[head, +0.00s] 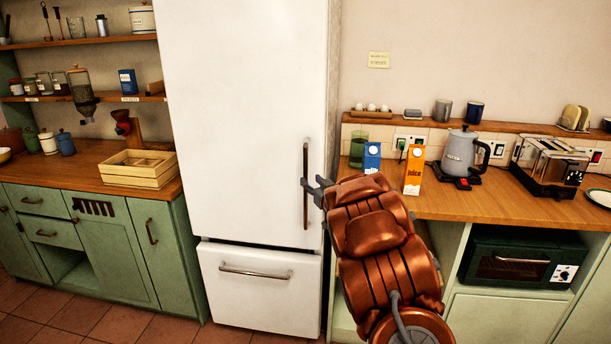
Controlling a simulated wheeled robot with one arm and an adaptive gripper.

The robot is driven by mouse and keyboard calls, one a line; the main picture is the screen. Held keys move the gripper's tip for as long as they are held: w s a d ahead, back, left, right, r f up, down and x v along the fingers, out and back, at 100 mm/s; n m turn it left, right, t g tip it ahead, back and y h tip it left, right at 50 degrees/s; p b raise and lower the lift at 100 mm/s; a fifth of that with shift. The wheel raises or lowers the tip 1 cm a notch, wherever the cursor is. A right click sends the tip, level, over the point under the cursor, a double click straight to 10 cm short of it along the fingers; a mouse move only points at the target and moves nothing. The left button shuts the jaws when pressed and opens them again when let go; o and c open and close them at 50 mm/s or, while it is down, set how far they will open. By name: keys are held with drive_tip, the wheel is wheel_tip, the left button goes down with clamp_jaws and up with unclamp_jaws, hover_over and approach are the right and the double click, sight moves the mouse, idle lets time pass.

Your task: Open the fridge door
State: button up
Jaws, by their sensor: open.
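The white fridge (245,120) stands upright in the middle of the head view, its tall upper door closed. A dark vertical handle (306,170) runs along the right side of that door. Below is a closed white drawer (258,295) with a horizontal handle (255,272). My gripper (308,187), at the end of my copper arm, is open at the lower half of the door handle. The fingers appear to be on or around the handle; I cannot tell if they touch it. My arm hides part of the right counter.
The right counter (530,205) holds a blue carton (371,157), an orange juice carton (414,170), a kettle (461,152) and a toaster (548,165), close to my arm. Green cabinets and a wooden crate (137,168) stand left. Tiled floor (110,328) is visible at lower left.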

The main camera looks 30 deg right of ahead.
sight(307, 176)
drive_tip(key=shift+w+d+r+p, duration=0.1)
drive_tip(key=shift+w+p, duration=0.1)
drive_tip(key=shift+w, duration=0.7)
drive_tip(key=shift+w+d+f+p, duration=0.1)
drive_tip(key=shift+w+p, duration=0.05)
drive_tip(key=shift+w, duration=0.8)
drive_tip(key=shift+w+d+r+p, duration=0.1)
drive_tip(key=shift+w+p, duration=0.1)
drive_tip(key=shift+w, duration=0.7)
drive_tip(key=shift+c, duration=0.4)
clamp_jaws()
